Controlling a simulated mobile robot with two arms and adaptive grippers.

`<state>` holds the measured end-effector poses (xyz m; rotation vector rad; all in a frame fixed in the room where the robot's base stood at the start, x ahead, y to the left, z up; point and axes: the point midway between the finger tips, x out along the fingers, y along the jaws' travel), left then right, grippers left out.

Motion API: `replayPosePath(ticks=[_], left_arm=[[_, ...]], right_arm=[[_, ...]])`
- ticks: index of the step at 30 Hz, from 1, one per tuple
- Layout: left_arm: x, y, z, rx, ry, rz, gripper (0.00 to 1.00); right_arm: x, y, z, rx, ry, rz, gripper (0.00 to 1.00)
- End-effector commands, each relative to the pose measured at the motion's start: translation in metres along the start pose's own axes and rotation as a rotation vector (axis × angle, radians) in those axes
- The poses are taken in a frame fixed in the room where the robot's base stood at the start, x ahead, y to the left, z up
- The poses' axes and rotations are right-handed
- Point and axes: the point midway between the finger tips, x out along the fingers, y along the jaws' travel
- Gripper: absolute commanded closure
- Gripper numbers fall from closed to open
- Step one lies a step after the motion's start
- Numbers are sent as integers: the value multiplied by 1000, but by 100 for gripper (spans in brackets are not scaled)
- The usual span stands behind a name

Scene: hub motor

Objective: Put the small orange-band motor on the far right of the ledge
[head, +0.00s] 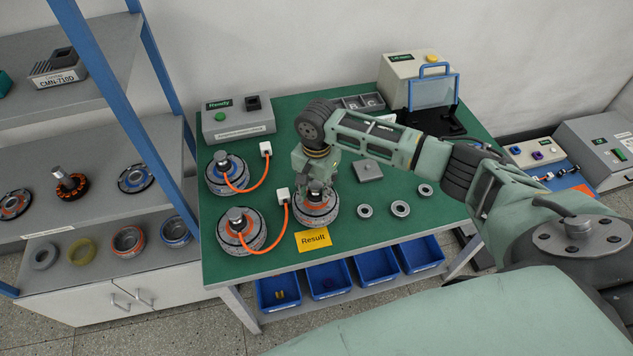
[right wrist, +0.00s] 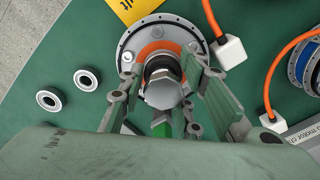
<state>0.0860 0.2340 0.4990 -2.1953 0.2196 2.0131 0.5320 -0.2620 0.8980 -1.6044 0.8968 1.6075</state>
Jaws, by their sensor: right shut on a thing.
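My left gripper is not in view.
Grey shelves (head: 100,205) at the left hold motor parts above and coloured rings on the lower ledge (head: 100,258). Steel rings (head: 400,208) and a square block (head: 368,171) lie right of the gripper.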

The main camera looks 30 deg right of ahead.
Motion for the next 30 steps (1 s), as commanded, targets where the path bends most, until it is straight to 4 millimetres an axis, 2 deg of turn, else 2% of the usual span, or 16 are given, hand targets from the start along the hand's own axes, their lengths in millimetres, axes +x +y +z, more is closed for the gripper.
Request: replayPosePath(ticks=[9, 10, 16, 26, 30], left_arm=[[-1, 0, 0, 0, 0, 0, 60], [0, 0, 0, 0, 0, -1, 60], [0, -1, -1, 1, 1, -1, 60], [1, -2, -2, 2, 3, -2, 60], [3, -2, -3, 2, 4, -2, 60]], right_arm=[[-1, -3, 0, 0, 1, -7, 100], [2, -1, 0, 0, 0, -2, 67], [2, 0, 0, 0, 0, -1, 50], [0, 0, 0, 0, 1, -2, 50], [-14, -2, 0, 0, 0, -5, 50]])
